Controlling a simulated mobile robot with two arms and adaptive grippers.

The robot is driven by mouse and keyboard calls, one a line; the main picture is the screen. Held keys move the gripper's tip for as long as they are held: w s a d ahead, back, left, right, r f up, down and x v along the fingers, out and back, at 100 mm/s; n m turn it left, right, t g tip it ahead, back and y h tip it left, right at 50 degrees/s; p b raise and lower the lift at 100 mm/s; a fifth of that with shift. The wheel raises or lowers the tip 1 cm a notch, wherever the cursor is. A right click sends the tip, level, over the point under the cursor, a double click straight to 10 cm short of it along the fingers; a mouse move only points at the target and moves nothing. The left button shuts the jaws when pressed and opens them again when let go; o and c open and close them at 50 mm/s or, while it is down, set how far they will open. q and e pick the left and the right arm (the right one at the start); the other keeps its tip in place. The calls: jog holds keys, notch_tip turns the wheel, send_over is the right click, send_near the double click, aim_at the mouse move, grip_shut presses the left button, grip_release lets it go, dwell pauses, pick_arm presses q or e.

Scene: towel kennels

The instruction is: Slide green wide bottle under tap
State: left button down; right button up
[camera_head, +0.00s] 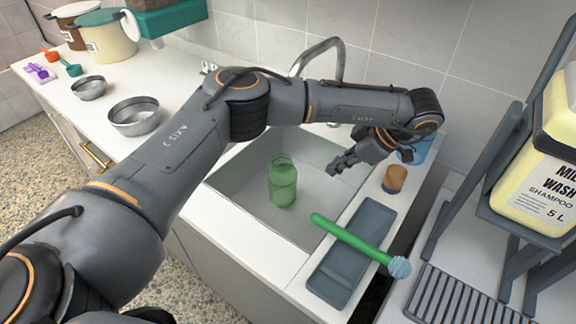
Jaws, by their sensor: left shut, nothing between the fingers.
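The green wide bottle (283,182) is see-through and stands upright in the sink basin (240,186). The silver tap (329,52) rises behind the basin; its curved top shows above my left arm, and its lower part is largely hidden by the arm. My left gripper (334,170) hangs over the right side of the basin, to the right of the bottle and apart from it. It is shut and empty. My right gripper is out of view.
A green-handled brush (350,238) lies across the grey tray (336,276) right of the basin. A brown-topped jar (394,180) stands behind it. A shampoo jug (540,170) sits on a dark rack at right. Steel bowls (135,117) stand on the left counter.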

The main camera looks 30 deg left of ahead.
pick_arm(q)
jog(key=f, duration=0.1)
jog(key=p, duration=0.3)
send_near(280, 167)
jog(key=x, duration=0.5)
jog(key=shift+a+r, duration=0.2)
jog(key=shift+a, duration=0.2)
jog(key=shift+s+a+f, duration=0.1)
jog(key=shift+a, duration=0.2)
jog(key=shift+f+p, duration=0.35)
jog(key=shift+p, duration=0.15)
jog(key=shift+f+b, duration=0.45)
jog(key=shift+b, duration=0.05)
jog(key=shift+d, duration=0.15)
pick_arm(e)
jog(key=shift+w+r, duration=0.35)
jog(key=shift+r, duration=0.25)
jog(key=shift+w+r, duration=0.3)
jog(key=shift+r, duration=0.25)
pick_arm(q)
jog(key=shift+f, duration=0.1)
